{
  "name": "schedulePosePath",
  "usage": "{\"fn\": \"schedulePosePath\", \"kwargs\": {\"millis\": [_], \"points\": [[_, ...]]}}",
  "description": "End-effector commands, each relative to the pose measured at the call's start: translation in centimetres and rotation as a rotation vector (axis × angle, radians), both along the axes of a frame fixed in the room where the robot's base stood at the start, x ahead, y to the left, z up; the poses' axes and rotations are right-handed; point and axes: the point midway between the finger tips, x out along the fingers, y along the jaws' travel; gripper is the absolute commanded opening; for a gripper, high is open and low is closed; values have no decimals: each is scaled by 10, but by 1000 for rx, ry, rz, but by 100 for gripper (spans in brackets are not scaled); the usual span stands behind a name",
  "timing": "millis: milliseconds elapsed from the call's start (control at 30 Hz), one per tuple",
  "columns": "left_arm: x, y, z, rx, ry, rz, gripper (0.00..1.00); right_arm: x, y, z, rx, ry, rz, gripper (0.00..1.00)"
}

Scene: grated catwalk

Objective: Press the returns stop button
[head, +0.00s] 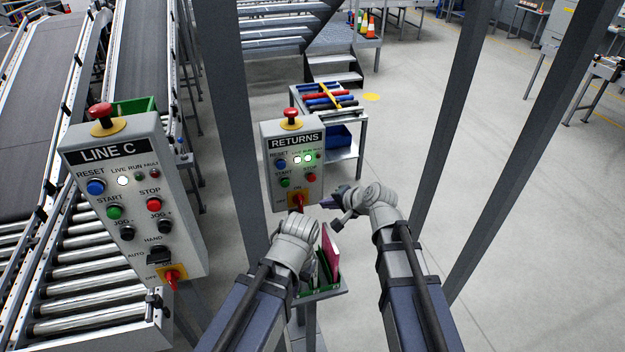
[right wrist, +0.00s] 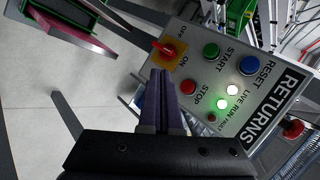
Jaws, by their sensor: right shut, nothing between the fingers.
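The grey RETURNS panel (head: 270,150) stands left of my right gripper in the head view. Its red stop button (head: 311,177) is at lower right, beside the green start button (head: 285,183). In the right wrist view the panel looks turned over, with the stop button (right wrist: 187,88) just right of my right gripper's fingertips (right wrist: 161,73). My right gripper (head: 329,201) is shut and empty near the panel's lower right edge. I cannot tell how large the gap to the panel is. The white live and green run lamps are lit. My left arm's wrist shows, but its jaws are hidden.
A similar LINE C panel (head: 72,153) with its own red stop button stands at left. A red on/off switch (right wrist: 165,48) on a yellow plate is close to my right fingertips. A small tray (head: 333,291) with folders is below my wrists. Grey posts frame the space.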

Motion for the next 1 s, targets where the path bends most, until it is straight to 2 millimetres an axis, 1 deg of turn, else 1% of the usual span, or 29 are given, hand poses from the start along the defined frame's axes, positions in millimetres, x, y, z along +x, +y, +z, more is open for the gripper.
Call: {"fn": "schedulePosePath", "kwargs": {"millis": [500, 600, 733, 1000], "points": [[0, 0, 0, 0, 0, 0, 0, 62, 20, 0, 1, -1, 0, 0], [0, 0, 0, 0, 0, 0, 0, 71, 23, 0, 0, 0, 0, 0], [0, 0, 0, 0, 0, 0, 0, 76, 25, 0, 0, 0, 0, 0], [0, 0, 0, 0, 0, 0, 0, 76, 25, 0, 0, 0, 0, 0]]}}
